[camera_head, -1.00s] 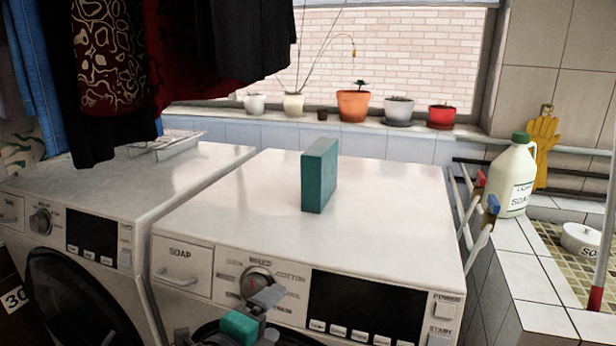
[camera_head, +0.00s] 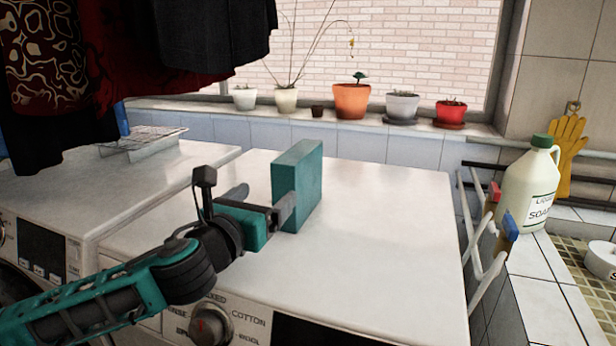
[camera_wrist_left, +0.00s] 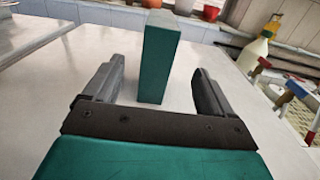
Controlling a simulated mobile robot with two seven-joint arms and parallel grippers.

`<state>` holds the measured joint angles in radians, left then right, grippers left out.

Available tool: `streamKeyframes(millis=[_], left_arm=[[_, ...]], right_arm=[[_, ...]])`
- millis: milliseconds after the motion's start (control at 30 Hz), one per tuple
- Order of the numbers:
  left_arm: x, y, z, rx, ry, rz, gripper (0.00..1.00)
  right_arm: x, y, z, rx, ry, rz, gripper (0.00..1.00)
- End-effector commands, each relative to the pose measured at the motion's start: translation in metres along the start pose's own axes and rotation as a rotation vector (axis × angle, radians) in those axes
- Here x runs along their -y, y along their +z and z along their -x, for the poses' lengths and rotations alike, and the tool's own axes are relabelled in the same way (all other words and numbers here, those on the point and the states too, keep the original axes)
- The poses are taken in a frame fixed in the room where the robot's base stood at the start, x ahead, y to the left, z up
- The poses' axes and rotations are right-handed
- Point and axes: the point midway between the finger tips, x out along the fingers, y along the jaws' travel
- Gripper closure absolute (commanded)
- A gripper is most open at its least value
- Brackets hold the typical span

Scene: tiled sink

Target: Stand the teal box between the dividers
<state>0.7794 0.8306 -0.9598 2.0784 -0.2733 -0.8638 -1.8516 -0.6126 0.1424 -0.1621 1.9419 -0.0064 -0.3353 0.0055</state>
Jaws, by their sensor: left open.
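The teal box (camera_head: 304,188) stands upright on the white top of the nearer washing machine. My left gripper (camera_head: 262,200) is open and low over that top, just left of the box in the head view; one finger overlaps the box's lower left edge. In the left wrist view the teal box (camera_wrist_left: 160,62) shows between the two open fingers (camera_wrist_left: 157,85), with a gap on each side. No touch is visible. A pale, low rack (camera_head: 143,143) lies on the left machine; whether it holds the dividers I cannot tell. My right gripper is out of view.
Dark clothes (camera_head: 150,50) hang above the left machine. Potted plants (camera_head: 351,100) line the sill behind. A folding rack with white bars (camera_head: 485,235) and a soap jug (camera_head: 528,185) stand at the right. The machine top right of the box is clear.

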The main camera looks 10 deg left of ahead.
Motion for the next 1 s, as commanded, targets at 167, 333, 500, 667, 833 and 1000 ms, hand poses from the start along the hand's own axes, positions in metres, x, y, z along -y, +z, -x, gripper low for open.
streamKeyframes(millis=[167,333,500,667,833,1000], left_arm=[[0.0,0.001,-0.018,0.001,0.001,0.0,0.15],[0.0,0.002,-0.049,0.002,0.002,0.001,0.15],[0.0,0.001,-0.07,0.001,0.0,0.001,0.15],[0.0,0.001,-0.077,0.0,0.0,0.001,0.15],[0.0,0.003,-0.093,0.001,0.001,0.002,0.15],[-0.001,0.004,-0.115,0.001,0.001,0.002,0.15]], right_arm=[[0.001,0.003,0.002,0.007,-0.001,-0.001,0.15],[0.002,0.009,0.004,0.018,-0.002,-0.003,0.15],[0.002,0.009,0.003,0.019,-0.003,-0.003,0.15],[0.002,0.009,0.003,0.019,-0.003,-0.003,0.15],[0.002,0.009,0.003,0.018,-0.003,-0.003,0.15],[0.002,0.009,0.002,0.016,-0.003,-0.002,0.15]])
